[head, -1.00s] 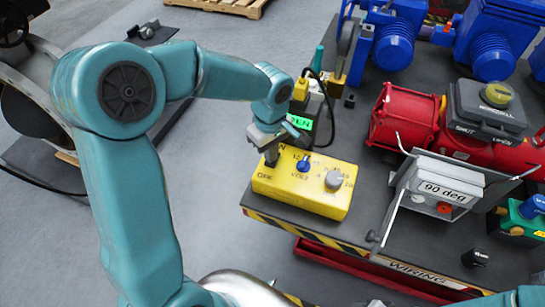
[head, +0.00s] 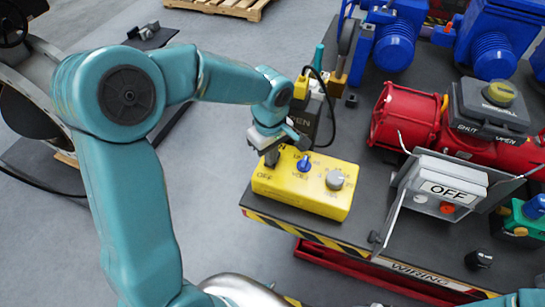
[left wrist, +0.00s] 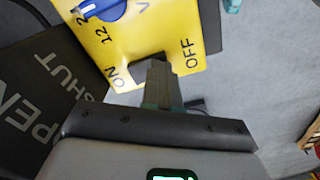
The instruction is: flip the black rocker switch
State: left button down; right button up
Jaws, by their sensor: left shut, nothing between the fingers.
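The yellow control box (head: 310,197) stands at the left edge of the dark bench. My left gripper (head: 270,156) is shut and empty, its tip down at the box's far left corner. In the left wrist view the shut fingers (left wrist: 162,75) reach the black rocker switch (left wrist: 147,72), between the labels ON and OFF. The fingers cover part of the rocker, so I cannot tell which way it is tilted. A blue knob (head: 304,163) and a grey knob (head: 334,180) sit on the same box. My right gripper is not in view.
A white display box (head: 450,186) reading OFF stands to the right. A dark, unlit OPEN/SHUT panel (head: 298,122) and a black cable (head: 331,110) are just behind my left gripper. A red actuator (head: 405,115) and blue motors (head: 393,45) stand farther back.

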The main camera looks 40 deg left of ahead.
pick_arm(q)
jog(key=shift+r+p, duration=0.75)
jog(key=shift+r, duration=0.15)
jog(key=shift+r+p, duration=0.5)
jog(key=shift+r, duration=0.35)
notch_tip(320, 180, up, 2)
jog(key=shift+r+p, duration=0.1)
jog(key=shift+p, duration=0.65)
jog(key=shift+r+p, duration=0.4)
jog(key=shift+r, duration=0.25)
jog(key=shift+f, duration=0.1)
jog(key=shift+s, duration=0.1)
